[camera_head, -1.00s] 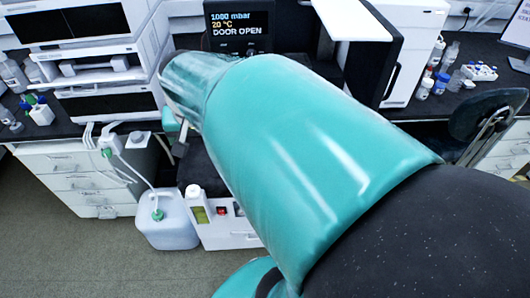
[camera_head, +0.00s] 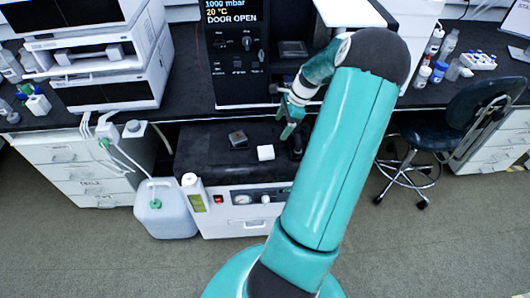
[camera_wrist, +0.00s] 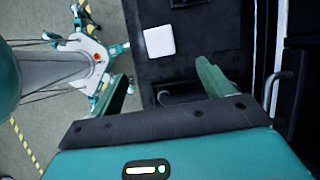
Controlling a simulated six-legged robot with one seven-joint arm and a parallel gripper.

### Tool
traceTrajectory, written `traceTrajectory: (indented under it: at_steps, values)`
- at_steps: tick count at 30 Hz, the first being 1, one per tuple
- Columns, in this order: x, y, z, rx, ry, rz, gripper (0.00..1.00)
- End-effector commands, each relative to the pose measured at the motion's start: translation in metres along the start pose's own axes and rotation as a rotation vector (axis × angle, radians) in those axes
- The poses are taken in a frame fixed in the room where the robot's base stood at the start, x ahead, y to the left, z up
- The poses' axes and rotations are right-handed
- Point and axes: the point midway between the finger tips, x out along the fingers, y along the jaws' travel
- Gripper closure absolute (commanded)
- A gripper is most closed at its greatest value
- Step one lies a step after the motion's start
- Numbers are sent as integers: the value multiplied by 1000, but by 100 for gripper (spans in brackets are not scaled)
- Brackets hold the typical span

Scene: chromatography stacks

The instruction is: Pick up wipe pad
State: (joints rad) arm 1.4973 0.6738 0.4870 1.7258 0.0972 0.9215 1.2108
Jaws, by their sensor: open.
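The wipe pad (camera_head: 265,152) looks like a small white square lying flat on the black top of a low unit (camera_head: 205,165). It also shows in the wrist view (camera_wrist: 159,40), above the gap between my fingers. My gripper (camera_head: 290,124) is near the right part of that black top, to the upper right of the pad in the head view. In the wrist view my gripper (camera_wrist: 165,82) has its two green fingers spread wide with nothing between them. The pad is apart from both fingers.
A dark square block (camera_head: 238,139) lies left of the pad. An instrument (camera_head: 240,55) with a "DOOR OPEN" display stands behind. A white jug (camera_head: 166,210) with tubes is on the floor at left. A chair (camera_head: 425,130) stands at right.

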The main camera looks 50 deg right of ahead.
Motion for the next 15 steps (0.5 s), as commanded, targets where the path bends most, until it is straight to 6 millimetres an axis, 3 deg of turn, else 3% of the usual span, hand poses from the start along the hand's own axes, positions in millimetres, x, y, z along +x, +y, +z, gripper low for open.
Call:
traceTrajectory:
  at_steps: [9,15]
  values:
    - [57,1,2,0,-5,5,20]
    - [82,0,2,0,-3,3,20]
